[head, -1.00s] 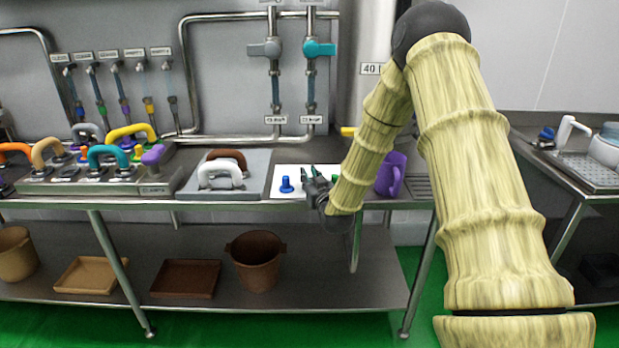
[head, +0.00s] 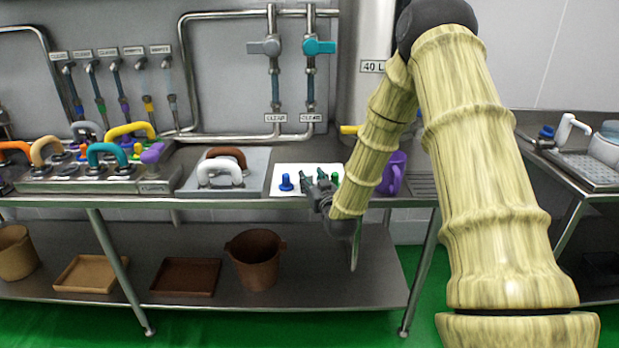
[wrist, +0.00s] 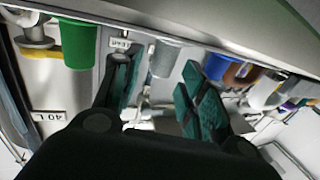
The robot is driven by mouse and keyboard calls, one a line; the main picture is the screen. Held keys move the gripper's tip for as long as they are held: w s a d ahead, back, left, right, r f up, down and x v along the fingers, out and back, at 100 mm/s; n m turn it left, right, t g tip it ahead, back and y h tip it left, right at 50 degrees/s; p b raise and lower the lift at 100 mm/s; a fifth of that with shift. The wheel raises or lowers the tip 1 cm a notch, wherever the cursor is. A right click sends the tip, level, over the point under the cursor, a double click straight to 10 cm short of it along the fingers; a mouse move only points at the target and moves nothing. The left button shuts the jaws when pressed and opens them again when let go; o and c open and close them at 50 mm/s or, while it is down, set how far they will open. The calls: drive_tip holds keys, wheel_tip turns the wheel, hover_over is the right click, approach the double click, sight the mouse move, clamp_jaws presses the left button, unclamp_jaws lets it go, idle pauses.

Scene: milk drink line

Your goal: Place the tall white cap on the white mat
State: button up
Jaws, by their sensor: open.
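The white mat (head: 284,172) lies on the steel table in the head view. A blue cap (head: 286,183) stands near its left side and a green cap (head: 335,178) near its right. My gripper (head: 313,179) is open at the mat between these caps. In the wrist view its teal-padded fingers (wrist: 158,72) are spread, with a pale grey cylinder (wrist: 163,58) beyond and between them, apart from both. It may be the tall white cap; I cannot tell. A green cylinder (wrist: 82,45) is left of the fingers. No tall white cap shows clearly in the head view.
A grey board (head: 258,170) with a white handle (head: 220,172) and a brown handle is left of the mat. A purple mug (head: 393,172) stands right, by my arm. A rack (head: 90,184) of colored handles is far left. Pipes and valves line the wall behind.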

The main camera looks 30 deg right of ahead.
drive_tip(key=v, duration=0.9)
drive_tip(key=s+a+f+n+g+y, duration=0.1)
drive_tip(key=s+a+f+g, duration=0.3)
drive_tip(key=f, duration=0.5)
drive_tip(key=s+a+f+g+y, duration=0.1)
drive_tip(key=s+a+f+g, duration=0.1)
drive_tip(key=s+a+f, duration=0.55)
drive_tip(key=s+a+f+n+g+y, duration=0.1)
drive_tip(key=s+a+f+g, duration=0.2)
drive_tip(key=f, duration=0.8)
drive_tip(key=s+a+f+g, duration=0.3)
drive_tip(key=s+f, duration=0.1)
drive_tip(key=s, duration=0.5)
drive_tip(key=s+a+f+g, duration=0.2)
drive_tip(key=s+a+f, duration=0.1)
drive_tip(key=s, duration=0.6)
drive_tip(key=s+a+f+g+y, duration=0.1)
drive_tip(key=s+a+f+g, duration=0.2)
drive_tip(key=s+f, duration=0.3)
drive_tip(key=s+b, duration=0.1)
drive_tip(key=s, duration=0.2)
drive_tip(key=shift+a+g, duration=0.25)
drive_tip(key=shift+g, duration=0.05)
